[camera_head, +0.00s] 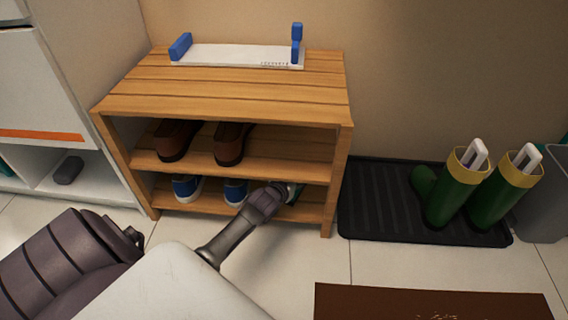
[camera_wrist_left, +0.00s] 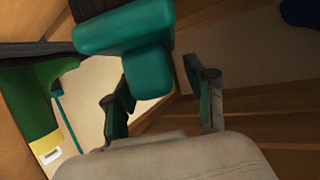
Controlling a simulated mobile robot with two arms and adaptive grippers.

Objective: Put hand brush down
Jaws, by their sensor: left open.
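A teal object, which looks like the hand brush (camera_wrist_left: 125,32), fills the top middle of the left wrist view. It lies at the lower shelf, beyond and partly between the fingertips. My left gripper (camera_wrist_left: 158,88) is open, with one finger on each side of the object's lower end; I cannot tell whether they touch. In the head view my left gripper (camera_head: 288,191) reaches into the right end of the lower shelf (camera_head: 316,208) of the wooden rack (camera_head: 225,95). Only a little teal shows there, so the brush is mostly hidden. My right gripper is not in view.
Brown shoes (camera_head: 232,143) stand on the upper shelf and blue shoes (camera_head: 187,187) left of the gripper below. The rack's right side post is close. Green boots (camera_head: 455,195) stand on a black tray (camera_head: 375,205) to the right. A white holder (camera_head: 235,56) is on top.

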